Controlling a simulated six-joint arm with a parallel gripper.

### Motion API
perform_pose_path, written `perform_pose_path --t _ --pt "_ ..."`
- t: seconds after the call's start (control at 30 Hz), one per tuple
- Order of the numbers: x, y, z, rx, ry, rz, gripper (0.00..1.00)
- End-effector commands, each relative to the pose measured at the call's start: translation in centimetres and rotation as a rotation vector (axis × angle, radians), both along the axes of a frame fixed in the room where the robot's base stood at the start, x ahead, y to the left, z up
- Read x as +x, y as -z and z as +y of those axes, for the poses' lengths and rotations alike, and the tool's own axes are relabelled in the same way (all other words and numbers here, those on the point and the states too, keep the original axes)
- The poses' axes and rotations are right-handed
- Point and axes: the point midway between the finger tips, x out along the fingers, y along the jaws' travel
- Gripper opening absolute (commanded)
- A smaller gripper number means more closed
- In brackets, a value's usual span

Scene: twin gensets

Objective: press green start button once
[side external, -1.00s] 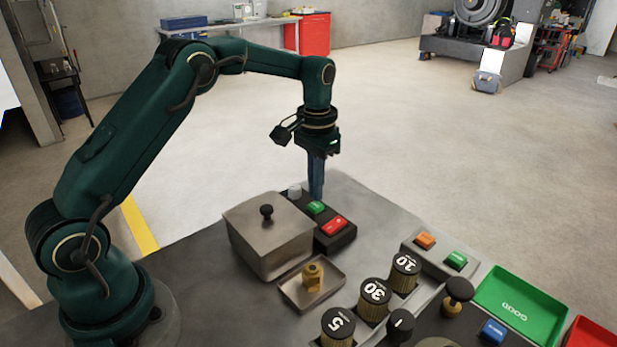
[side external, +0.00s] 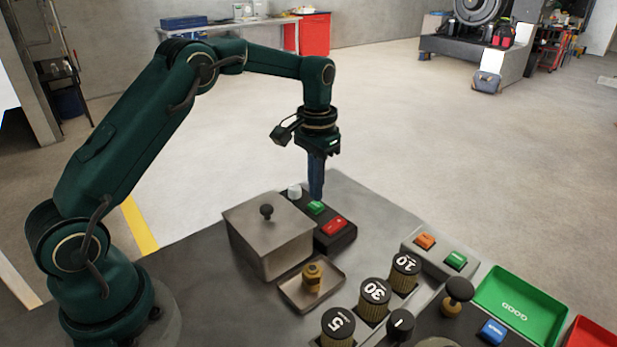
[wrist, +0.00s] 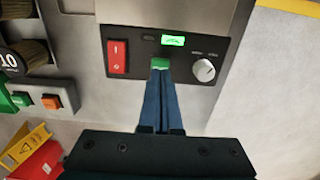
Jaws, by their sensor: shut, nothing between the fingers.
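The black control panel (side external: 322,243) carries a green button (side external: 316,208) between a red switch (side external: 334,226) and a pale knob (side external: 294,191). My gripper (side external: 316,198) is shut and empty, pointing down with its fingertips at the green button. In the wrist view my fingertips (wrist: 161,74) meet the lower edge of the green button (wrist: 160,63), which they partly hide. I cannot tell whether they touch it or push it in. A lit green display (wrist: 172,40) lies just beyond, with the red rocker switch (wrist: 117,57) left and the knob (wrist: 204,70) right.
A lidded metal box (side external: 270,235) stands close to the panel, with a brass part in a small tray (side external: 295,297). Another box with orange (side external: 425,241) and green (side external: 456,260) buttons, numbered weights (side external: 374,300) and a green GOOD tray (side external: 518,305) are on the right.

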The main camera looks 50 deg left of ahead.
Motion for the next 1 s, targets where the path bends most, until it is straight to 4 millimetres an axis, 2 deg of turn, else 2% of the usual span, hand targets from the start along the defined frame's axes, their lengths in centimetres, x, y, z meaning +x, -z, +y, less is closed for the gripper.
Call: perform_pose_path --t 1.0 --pt "0.0 1.5 0.0 0.0 0.0 0.001 0.0"
